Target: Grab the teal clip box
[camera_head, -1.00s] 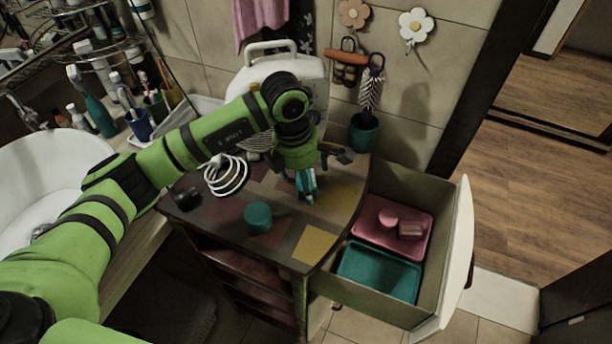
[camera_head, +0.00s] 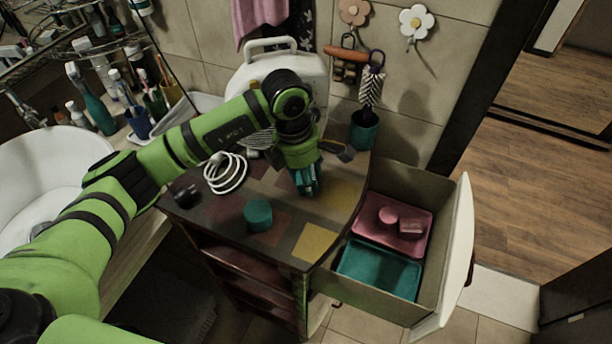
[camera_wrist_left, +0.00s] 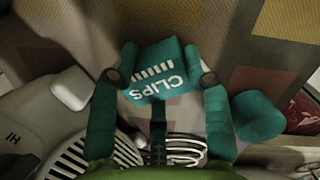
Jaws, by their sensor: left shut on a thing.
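The teal clip box (camera_wrist_left: 158,72), marked "CLIPS" in white letters, lies between the two fingers of my left gripper (camera_wrist_left: 160,80) in the left wrist view. The fingers press on its two sides. In the head view my left gripper (camera_head: 306,186) points down over the patterned cabinet top (camera_head: 285,205), and the box is mostly hidden by the fingers there. I cannot tell whether the box still touches the top. My right gripper is not in view.
A teal round container (camera_head: 258,215) stands on the cabinet top, left of my gripper. A coiled white cable (camera_head: 226,175) lies behind it. The open drawer (camera_head: 400,312) at right holds a pink tray (camera_head: 372,237) with two pink items and a teal tray (camera_head: 372,270).

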